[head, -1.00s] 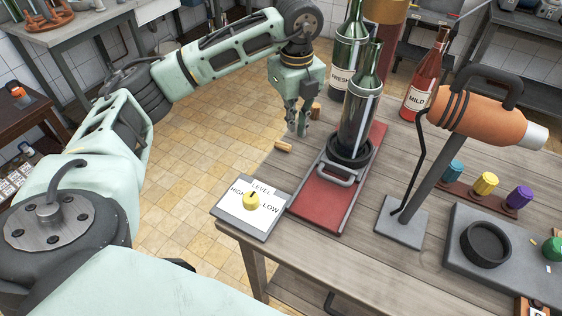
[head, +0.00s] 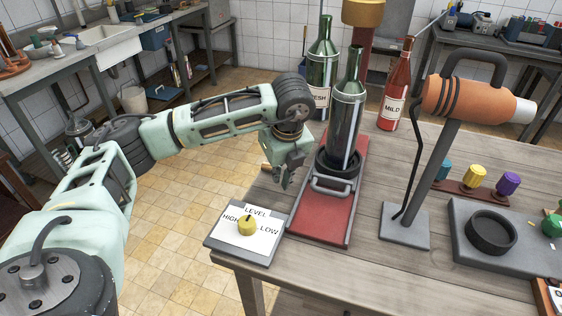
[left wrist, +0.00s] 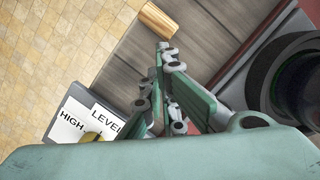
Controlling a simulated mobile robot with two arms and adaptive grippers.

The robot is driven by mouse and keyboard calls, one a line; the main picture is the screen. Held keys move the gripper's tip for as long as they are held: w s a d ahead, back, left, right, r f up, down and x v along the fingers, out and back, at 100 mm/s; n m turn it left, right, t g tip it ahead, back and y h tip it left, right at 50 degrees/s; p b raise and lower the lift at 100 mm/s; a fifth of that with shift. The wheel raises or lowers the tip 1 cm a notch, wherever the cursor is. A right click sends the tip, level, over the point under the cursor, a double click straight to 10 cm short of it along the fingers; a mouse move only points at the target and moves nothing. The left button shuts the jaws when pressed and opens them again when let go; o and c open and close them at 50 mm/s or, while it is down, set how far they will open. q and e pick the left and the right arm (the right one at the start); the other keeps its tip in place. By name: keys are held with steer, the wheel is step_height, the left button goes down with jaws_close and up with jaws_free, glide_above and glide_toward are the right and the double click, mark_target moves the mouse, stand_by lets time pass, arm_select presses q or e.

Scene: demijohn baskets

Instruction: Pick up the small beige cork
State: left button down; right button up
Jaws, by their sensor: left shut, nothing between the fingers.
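The small beige cork (head: 265,167) lies on its side on the table near the left edge, partly hidden by my left gripper in the head view. In the left wrist view the cork (left wrist: 157,20) lies just beyond the fingertips, apart from them. My left gripper (head: 287,182) points down over the table, between the cork and the red board. It also shows in the left wrist view (left wrist: 158,68), shut and empty. My right gripper is not in view.
A red board (head: 322,215) with a handle and a dark green bottle (head: 347,110) stands right of the gripper. A level panel (head: 232,248) with a yellow knob lies in front. An orange heat tool (head: 468,100) stands on the right. A red bottle (head: 393,95) stands behind.

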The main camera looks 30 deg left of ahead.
mark_target(268, 166)
arm_select(q)
steer(key=shift+w+a+f, duration=0.1)
steer(key=shift+w+f, duration=0.05)
steer(key=shift+f, duration=0.5)
steer(key=shift+w+a+f+b, duration=0.1)
steer(key=shift+w+a+b, duration=0.05)
steer(key=shift+a+b, duration=0.15)
steer(key=w+a+b, duration=0.1)
steer(key=a, duration=0.1)
steer(key=w+a, duration=0.1)
steer(key=shift+w+a+b, duration=0.15)
steer(key=shift+a+b, duration=0.2)
steer(key=shift+w+a, duration=0.2)
steer(key=shift+a, duration=0.2)
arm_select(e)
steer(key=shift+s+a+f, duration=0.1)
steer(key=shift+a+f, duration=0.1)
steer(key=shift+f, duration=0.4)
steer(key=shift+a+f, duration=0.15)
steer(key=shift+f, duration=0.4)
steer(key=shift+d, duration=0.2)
